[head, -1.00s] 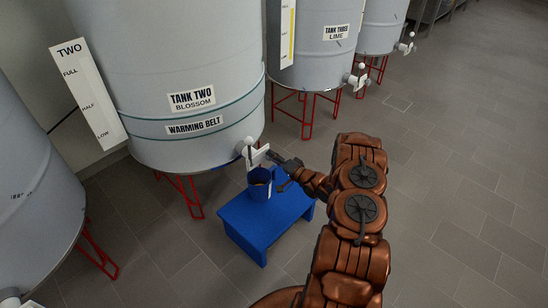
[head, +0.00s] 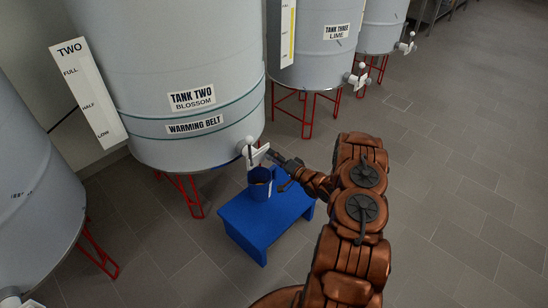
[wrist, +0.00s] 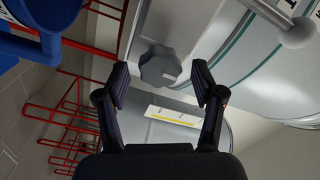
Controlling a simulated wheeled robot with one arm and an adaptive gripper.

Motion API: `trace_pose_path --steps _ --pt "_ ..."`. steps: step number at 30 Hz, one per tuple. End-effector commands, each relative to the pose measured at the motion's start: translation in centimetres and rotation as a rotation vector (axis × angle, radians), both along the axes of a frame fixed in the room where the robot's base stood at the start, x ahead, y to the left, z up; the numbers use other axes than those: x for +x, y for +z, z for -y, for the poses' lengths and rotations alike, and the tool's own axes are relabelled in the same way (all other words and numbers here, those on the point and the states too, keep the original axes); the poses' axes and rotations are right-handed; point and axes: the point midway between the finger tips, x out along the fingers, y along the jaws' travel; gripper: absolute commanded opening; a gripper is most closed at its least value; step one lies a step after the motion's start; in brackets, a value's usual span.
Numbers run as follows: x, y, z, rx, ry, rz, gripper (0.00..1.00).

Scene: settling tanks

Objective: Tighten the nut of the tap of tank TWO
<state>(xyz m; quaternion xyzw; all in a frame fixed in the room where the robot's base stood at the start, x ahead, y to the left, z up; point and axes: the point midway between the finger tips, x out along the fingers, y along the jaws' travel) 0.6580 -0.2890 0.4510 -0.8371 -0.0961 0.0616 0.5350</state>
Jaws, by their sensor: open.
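Tank TWO (head: 190,60) is a grey drum with a "TANK TWO BLOSSOM" label. Its white tap (head: 257,155) sticks out low on its right side, with a ball-ended lever (head: 249,141) on top. In the wrist view the nut (wrist: 160,67) is a grey lobed knob, ahead of and between my fingertips. My gripper (wrist: 160,82) is open, one finger on each side of the nut's line, with nothing held. In the head view my gripper (head: 278,158) is close to the tap's right side; contact cannot be told there. The lever's ball (wrist: 298,34) shows at upper right.
A blue mug (head: 260,187) stands on a blue stool (head: 255,227) below the tap; the mug is also close at left in the wrist view (wrist: 30,45). Red tank legs (head: 190,198) stand behind. Tank THREE (head: 318,60) is further back. Floor to the right is clear.

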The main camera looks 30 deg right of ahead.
Motion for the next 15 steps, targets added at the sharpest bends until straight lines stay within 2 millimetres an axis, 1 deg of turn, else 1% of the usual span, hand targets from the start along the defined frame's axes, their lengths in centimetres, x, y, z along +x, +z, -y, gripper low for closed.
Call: trace_pose_path --steps 5,9,15 --pt "-2.2 -0.1 0.7 0.003 -0.004 -0.003 0.68" --pt "-4.9 0.0 1.4 0.001 -0.006 -0.003 0.68" --pt "-8.3 0.0 2.1 0.001 -0.004 -0.002 0.68"
